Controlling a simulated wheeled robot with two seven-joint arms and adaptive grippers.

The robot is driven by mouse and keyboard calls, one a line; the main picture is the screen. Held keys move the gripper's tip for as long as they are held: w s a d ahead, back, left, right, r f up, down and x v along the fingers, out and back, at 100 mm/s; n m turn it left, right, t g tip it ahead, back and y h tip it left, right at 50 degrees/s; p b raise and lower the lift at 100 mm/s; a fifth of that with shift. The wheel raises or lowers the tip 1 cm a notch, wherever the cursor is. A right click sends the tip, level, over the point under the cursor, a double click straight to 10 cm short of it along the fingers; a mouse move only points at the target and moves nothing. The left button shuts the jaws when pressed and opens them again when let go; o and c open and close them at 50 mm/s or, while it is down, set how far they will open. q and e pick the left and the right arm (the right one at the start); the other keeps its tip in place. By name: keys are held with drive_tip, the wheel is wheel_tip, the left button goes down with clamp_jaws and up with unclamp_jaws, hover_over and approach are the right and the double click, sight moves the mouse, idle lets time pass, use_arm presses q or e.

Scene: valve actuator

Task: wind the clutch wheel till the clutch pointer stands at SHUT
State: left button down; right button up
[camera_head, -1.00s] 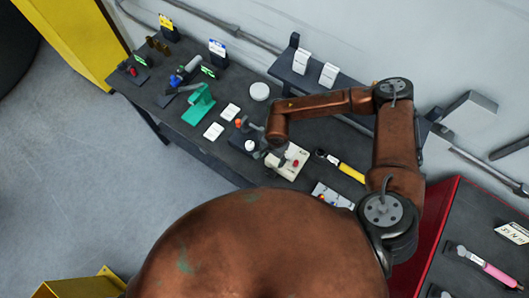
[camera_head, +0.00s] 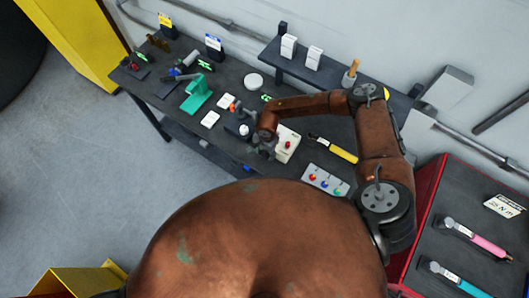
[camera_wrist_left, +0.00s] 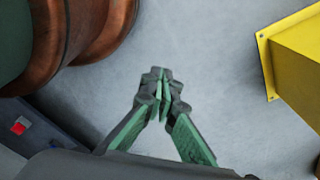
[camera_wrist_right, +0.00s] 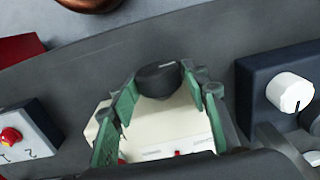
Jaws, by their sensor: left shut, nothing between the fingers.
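A cream box (camera_head: 288,143) with a red spot stands on the dark bench. In the right wrist view the cream box (camera_wrist_right: 178,125) carries a dark round knob, seemingly the clutch wheel (camera_wrist_right: 158,79). My right gripper (camera_wrist_right: 159,80) has its green fingers on either side of this knob; I cannot tell whether they touch it. In the head view my right gripper (camera_head: 262,148) is beside the box, partly hidden by the arm. The box's lettering is too small to read, and no pointer can be made out. My left gripper (camera_wrist_left: 161,82) is shut and empty above the grey floor.
A white dial on a dark box (camera_wrist_right: 290,92) stands close to the right of my right gripper. A panel of coloured buttons (camera_head: 325,181), a yellow-handled tool (camera_head: 343,155) and a green stand (camera_head: 196,95) are on the bench. A red cabinet (camera_head: 428,215) stands at right.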

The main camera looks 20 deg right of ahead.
drive_tip(key=shift+s+r, duration=0.1)
drive_tip(key=shift+c, duration=0.8)
drive_tip(key=shift+s+a+r, duration=0.1)
drive_tip(key=shift+s, duration=0.05)
drive_tip(key=shift+c, duration=0.7)
drive_tip(key=shift+a, duration=0.1)
drive_tip(key=shift+c, duration=2.1)
drive_tip(key=shift+s+d+f+t+y+b, duration=0.2)
drive_tip(key=shift+t+y+b, duration=0.4)
drive_tip(key=shift+t+b, duration=0.25)
drive_tip(key=t+y+b, duration=0.1)
drive_tip(key=b, duration=0.1)
drive_tip(key=t+y+b, duration=0.1)
drive_tip(key=b, duration=0.1)
drive_tip(key=t+b, duration=0.1)
drive_tip(key=b, duration=0.1)
drive_tip(key=shift+s+d+f+t+y, duration=0.15)
drive_tip(key=shift+s+f+t+y, duration=0.1)
drive_tip(key=shift+y, duration=0.15)
use_arm(q)
wheel_tip(320, 180, down, 9)
drive_tip(key=b, duration=0.1)
drive_tip(key=shift+s+d, duration=0.15)
drive_tip(key=shift+s, duration=0.15)
use_arm(e)
drive_tip(key=shift+r+t, duration=0.2)
drive_tip(key=shift+t, duration=0.1)
